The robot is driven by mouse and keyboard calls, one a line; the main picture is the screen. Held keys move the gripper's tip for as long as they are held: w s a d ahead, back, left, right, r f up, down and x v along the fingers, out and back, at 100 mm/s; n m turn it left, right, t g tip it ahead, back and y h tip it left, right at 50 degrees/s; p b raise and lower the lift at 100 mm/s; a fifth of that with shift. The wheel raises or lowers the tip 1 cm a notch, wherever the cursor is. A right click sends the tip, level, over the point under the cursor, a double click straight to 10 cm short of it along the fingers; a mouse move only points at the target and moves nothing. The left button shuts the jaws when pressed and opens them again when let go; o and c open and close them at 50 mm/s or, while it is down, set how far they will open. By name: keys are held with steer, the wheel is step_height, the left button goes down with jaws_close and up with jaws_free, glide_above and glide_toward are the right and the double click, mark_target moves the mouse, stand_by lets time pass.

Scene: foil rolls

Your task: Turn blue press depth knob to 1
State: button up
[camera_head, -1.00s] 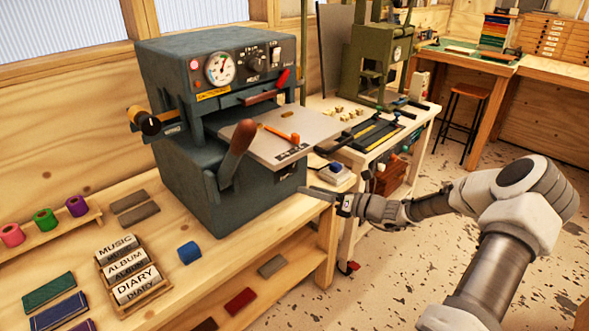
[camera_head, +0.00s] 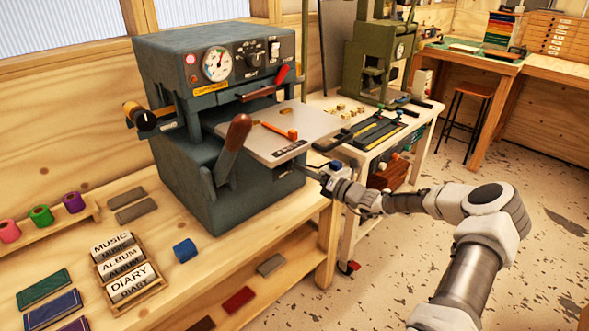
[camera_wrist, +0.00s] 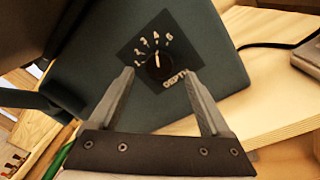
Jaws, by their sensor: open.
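The blue-grey press (camera_head: 200,60) stands on the wooden bench. In the wrist view its lower face (camera_wrist: 215,60) carries a black square dial plate marked DEPTH with a round black depth knob (camera_wrist: 158,70). White numbers, including 1, 4 and 6, arc above the knob. Its white pointer line points nearly straight up in the picture, about toward the 4. My gripper (camera_wrist: 159,74) is open and empty, one finger on each side of the knob in the picture. Contact with the knob is not visible. In the head view my gripper (camera_head: 312,171) is right of the press's lower body.
The press's grey plate (camera_head: 275,150), with an orange-handled tool on it, juts out above my gripper. A brown-handled lever (camera_head: 234,140) stands at the press's front. A white side table (camera_head: 345,180) with tools is close behind my wrist. Floor is clear at right.

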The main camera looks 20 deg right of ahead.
mark_target(288, 164)
steer(key=shift+x, duration=2.2)
jaws_close()
